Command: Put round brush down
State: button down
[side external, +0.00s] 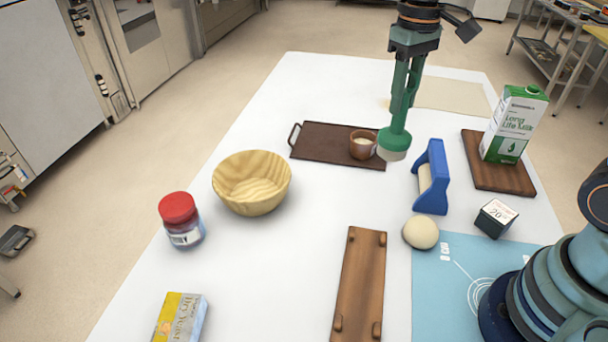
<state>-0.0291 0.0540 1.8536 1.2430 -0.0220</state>
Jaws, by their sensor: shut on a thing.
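The round brush (395,142) has a green head and pale bristles that point down. My gripper (403,98) is shut on its upper part and holds it about upright. The brush is at the right end of the dark brown tray (325,144), just right of the small brown cup (362,146) in the picture. I cannot tell whether the bristles touch the surface below. The grip itself is partly hidden because the fingers and brush are both green.
A blue-framed roller (432,178) stands to the right, near a milk carton (513,125) on a wooden board (488,178). A dough ball (420,232), dark box (495,218), wooden rack (360,285), bowl (251,195) and red-lidded jar (181,220) stand nearer. White table (310,215) between bowl and roller is clear.

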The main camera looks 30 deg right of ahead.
jog(key=shift+s+d+f+m, duration=0.15)
jog(key=shift+d+m, duration=0.15)
jog(key=shift+d, duration=0.2)
jog(key=s+f, duration=0.1)
jog(key=f, duration=0.1)
jog(key=s+f, duration=0.2)
jog(key=shift+s+f, duration=0.1)
jog(key=shift+s, duration=0.1)
jog(key=shift+w+d, duration=0.1)
